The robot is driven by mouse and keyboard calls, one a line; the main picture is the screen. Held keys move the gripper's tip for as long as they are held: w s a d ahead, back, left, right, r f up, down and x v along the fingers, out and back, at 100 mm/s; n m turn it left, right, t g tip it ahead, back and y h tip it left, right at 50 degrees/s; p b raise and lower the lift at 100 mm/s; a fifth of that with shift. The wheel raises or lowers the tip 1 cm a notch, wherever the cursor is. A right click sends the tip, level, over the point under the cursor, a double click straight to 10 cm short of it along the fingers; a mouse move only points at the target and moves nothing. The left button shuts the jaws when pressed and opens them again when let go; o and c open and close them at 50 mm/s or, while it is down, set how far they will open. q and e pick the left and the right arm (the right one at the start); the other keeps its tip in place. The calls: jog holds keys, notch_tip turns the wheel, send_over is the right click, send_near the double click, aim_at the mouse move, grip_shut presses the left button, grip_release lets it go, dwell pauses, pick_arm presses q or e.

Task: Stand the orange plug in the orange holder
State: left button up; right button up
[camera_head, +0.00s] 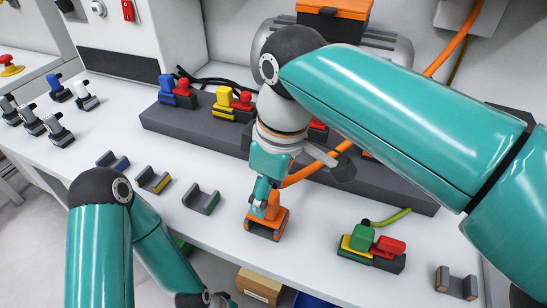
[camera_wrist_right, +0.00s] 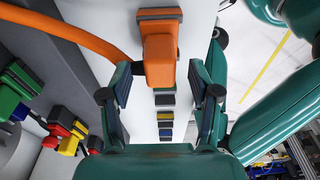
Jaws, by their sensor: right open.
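The orange plug (camera_head: 272,208) stands upright in the orange holder (camera_head: 266,230) near the front of the bench, and looks seated in it. In the right wrist view the plug (camera_wrist_right: 159,62) shows in front of the holder (camera_wrist_right: 157,14), with the orange cable (camera_wrist_right: 75,36) leading off to the left. My right gripper (camera_wrist_right: 160,94) is open, its fingers apart on either side of the plug with visible gaps. In the head view the right gripper (camera_head: 263,190) is just above the plug and partly hides it.
A dark rail (camera_head: 190,127) with blue, red and yellow plugs runs behind. Empty holders (camera_head: 201,199) lie to the left, one (camera_head: 456,283) at far right. A holder with green and red plugs (camera_head: 372,243) stands right of the orange one. A cardboard box (camera_head: 259,286) is below the front edge.

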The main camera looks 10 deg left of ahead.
notch_tip(320, 180, up, 14)
jog(key=d+p, duration=0.1)
jog(key=p, duration=0.4)
jog(key=shift+s+d+r+p, duration=0.2)
jog(key=shift+r+p, duration=0.05)
jog(key=shift+p, duration=0.15)
